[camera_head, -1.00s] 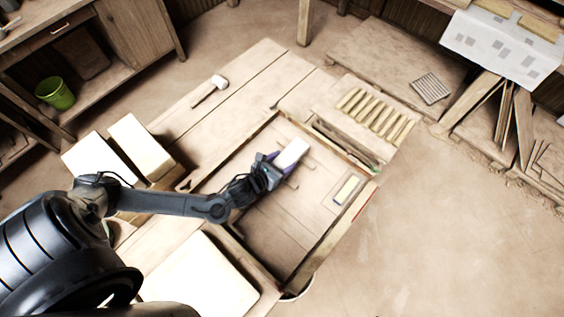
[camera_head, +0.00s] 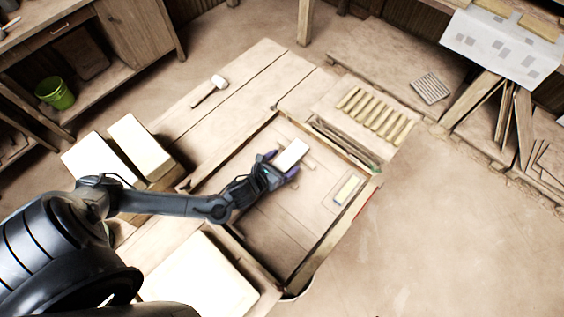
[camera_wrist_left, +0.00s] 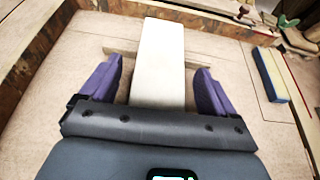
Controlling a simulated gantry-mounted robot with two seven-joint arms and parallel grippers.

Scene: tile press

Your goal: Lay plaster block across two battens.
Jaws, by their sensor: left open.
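The white plaster block (camera_head: 291,153) lies inside the framed bed in the middle of the table. It also shows in the left wrist view (camera_wrist_left: 160,62), pointing away from my gripper. A thin wooden batten (camera_head: 309,162) sticks out beside the block; in the left wrist view it shows on both sides, crossing beneath it. I cannot make out a second batten, which the block or gripper may hide. My left gripper (camera_head: 281,164) is open, its purple fingers on either side of the block's near end with visible gaps. My right gripper is not in view.
The bed's raised wooden frame (camera_head: 322,251) surrounds the work. A blue-and-yellow bar (camera_head: 347,189) lies inside it at the right. Several wooden strips (camera_head: 376,110) lie beyond the far edge. A mallet (camera_head: 211,90) lies on the planks at the back left.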

